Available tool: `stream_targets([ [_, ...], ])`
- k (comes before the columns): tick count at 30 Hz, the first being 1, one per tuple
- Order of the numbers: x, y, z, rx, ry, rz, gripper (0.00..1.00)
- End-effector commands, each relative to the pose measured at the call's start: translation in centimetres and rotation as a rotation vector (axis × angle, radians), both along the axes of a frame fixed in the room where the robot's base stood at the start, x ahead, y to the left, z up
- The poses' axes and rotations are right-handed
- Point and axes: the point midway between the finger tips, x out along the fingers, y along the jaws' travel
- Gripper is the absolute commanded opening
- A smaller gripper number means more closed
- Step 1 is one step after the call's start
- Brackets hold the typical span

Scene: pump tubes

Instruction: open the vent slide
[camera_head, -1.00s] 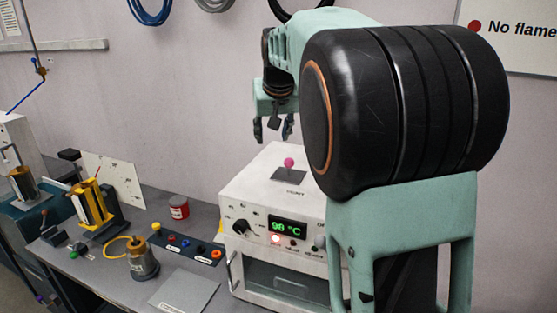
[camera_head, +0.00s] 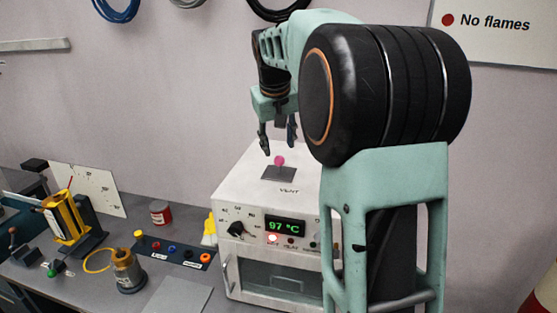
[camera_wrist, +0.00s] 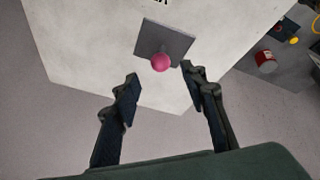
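The vent slide is a dark grey plate (camera_head: 278,173) with a pink ball knob (camera_head: 279,160) on top of the white oven (camera_head: 240,185), beside the word VENT. In the wrist view the pink knob (camera_wrist: 160,62) sits at the lower edge of the grey plate (camera_wrist: 165,40). My gripper (camera_head: 278,152) is above the oven top, pointing down. In the wrist view my gripper (camera_wrist: 158,82) is open and empty, its fingers apart to either side below the knob. No contact with the knob shows.
The oven display (camera_head: 286,226) reads 97 °C, with a lit lamp below it. A red can (camera_head: 160,212), a brass pot (camera_head: 128,270) and a dark socket strip (camera_head: 174,250) stand on the bench to the left. The space above the oven is clear.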

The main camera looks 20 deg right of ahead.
Motion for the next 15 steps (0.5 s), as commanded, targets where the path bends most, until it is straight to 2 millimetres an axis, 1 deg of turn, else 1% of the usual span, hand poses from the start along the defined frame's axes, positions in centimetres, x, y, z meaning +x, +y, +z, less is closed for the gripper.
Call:
stream_targets([
  [1, 0.4, -0.2, -0.9, 0.001, 0.004, 0.000, 0.40],
  [6, 1.6, -0.7, -3.9, 0.001, 0.005, -0.001, 0.40],
  [10, 2.4, -1.1, -5.6, 0.001, 0.002, 0.000, 0.40],
  [15, 2.9, -1.4, -7.0, 0.001, 0.001, 0.000, 0.40],
])
